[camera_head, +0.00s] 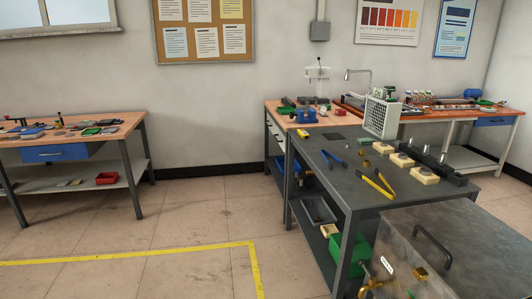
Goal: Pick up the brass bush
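Neither of my grippers is in view.
Blue-handled tongs (334,159) and yellow-handled tongs (377,185) lie on the dark workbench. A white meshed unit (381,117) stands at its back. A grey metal cabinet (460,255) fills the lower right. Open floor (190,220) lies left of the bench, with yellow line markings.

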